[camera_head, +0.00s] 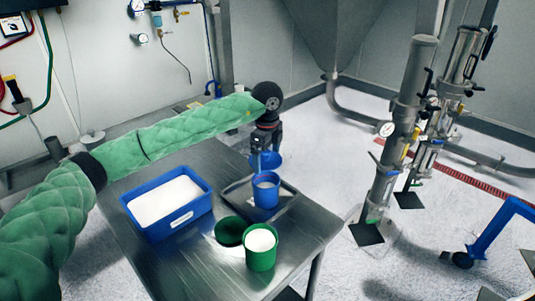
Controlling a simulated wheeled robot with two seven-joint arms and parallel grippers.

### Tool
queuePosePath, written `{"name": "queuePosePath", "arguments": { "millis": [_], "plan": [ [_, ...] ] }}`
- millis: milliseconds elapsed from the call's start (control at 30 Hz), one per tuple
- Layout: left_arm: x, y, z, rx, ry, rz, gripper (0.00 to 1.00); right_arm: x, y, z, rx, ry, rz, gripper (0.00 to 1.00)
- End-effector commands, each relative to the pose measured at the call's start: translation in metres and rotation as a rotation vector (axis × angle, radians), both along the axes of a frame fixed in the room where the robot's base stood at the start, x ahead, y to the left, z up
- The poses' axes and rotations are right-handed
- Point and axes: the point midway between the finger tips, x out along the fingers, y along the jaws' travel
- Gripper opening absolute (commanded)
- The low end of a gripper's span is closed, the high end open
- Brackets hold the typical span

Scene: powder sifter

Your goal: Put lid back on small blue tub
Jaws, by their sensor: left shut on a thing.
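The small blue tub (266,196) stands upright and open on a grey metal tray on the steel table. Pale contents show at its mouth. My left arm reaches in from the left in a green padded sleeve. My left gripper (262,150) points down just behind and above the tub. It is shut on the blue lid (271,160), which appears apart from the tub, though its exact height is hard to tell. My right gripper is out of view.
The steel table (180,258) also holds a large blue bin (172,222) of white powder at the left. A green tub (261,260) of white powder and a green lid (230,231) are in front of the tray (286,206). Steel pipework (400,120) stands right.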

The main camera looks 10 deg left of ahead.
Motion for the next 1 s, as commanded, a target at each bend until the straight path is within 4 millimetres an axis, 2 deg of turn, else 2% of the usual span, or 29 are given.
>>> {"name": "queuePosePath", "arguments": {
  "millis": [233, 500, 800, 1000],
  "plan": [
    [0.002, -0.001, -0.003, 0.000, 0.001, 0.072, 0.71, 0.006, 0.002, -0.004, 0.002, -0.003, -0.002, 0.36],
    [0.001, -0.001, -0.022, 0.000, 0.002, 0.071, 0.71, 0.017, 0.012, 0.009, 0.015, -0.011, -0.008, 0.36],
    [0.002, -0.001, -0.043, 0.000, 0.000, 0.071, 0.71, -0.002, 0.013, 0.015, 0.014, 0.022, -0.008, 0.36],
    [0.001, -0.001, -0.050, -0.001, 0.000, 0.071, 0.71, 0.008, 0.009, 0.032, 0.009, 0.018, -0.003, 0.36]
  ]
}}
